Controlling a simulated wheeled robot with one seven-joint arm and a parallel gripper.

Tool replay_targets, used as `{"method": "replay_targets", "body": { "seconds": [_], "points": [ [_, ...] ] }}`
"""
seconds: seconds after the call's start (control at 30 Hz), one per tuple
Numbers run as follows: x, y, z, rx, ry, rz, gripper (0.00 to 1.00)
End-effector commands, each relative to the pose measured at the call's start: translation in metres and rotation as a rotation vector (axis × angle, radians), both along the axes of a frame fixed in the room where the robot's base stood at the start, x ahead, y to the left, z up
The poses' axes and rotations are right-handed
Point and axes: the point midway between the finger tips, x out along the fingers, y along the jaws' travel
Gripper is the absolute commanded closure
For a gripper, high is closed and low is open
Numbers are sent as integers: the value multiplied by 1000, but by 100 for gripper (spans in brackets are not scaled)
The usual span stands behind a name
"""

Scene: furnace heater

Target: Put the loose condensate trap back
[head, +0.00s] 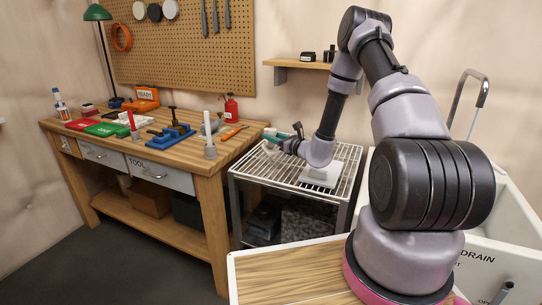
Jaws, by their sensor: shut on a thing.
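My gripper (279,143) is at the far left of the wire rack (345,190), close to the workbench's right end. It is shut on a small pale piece (269,148), which looks like the condensate trap. The piece is small in the picture, and my gripper's wrist partly hides it. A teal-green part (274,136) shows right beside the fingers; I cannot tell what it belongs to. I cannot make out a seat for the trap.
The wooden workbench (215,160) on the left carries a blue fixture (171,135), a red oil can (231,107), a grey post (209,143) and several coloured trays. A white sink marked DRAIN (477,245) is at right. A small shelf (300,64) hangs above the rack.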

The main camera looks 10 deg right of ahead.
Motion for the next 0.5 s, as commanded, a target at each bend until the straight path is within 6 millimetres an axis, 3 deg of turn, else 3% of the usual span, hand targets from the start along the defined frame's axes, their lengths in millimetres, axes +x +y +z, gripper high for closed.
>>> {"method": "replay_targets", "body": {
  "seconds": [0.5],
  "points": [
    [0,0,-60,0,0,-2,100]
  ]
}}
